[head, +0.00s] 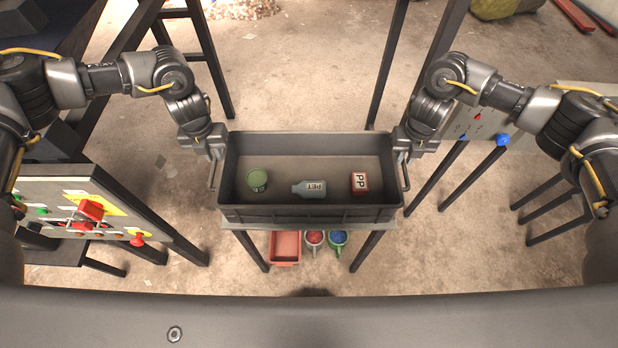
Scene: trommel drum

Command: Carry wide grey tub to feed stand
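The wide grey tub (310,213) is in the middle of the head view, level, with a bar handle at each short end. Inside lie a green can (257,180), a pale blue bottle marked PET (309,188) and a red and white box marked PP (360,182). My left gripper (211,155) is at the tub's left handle and my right gripper (403,155) is at its right handle. The fingers are too small and partly hidden to show whether they are closed on the handles. I cannot tell which stand is the feed stand.
A stand with a pale top edge (285,226) and dark legs shows under the tub. Control panels stand left (60,190) and right (487,122). Dark posts rise behind.

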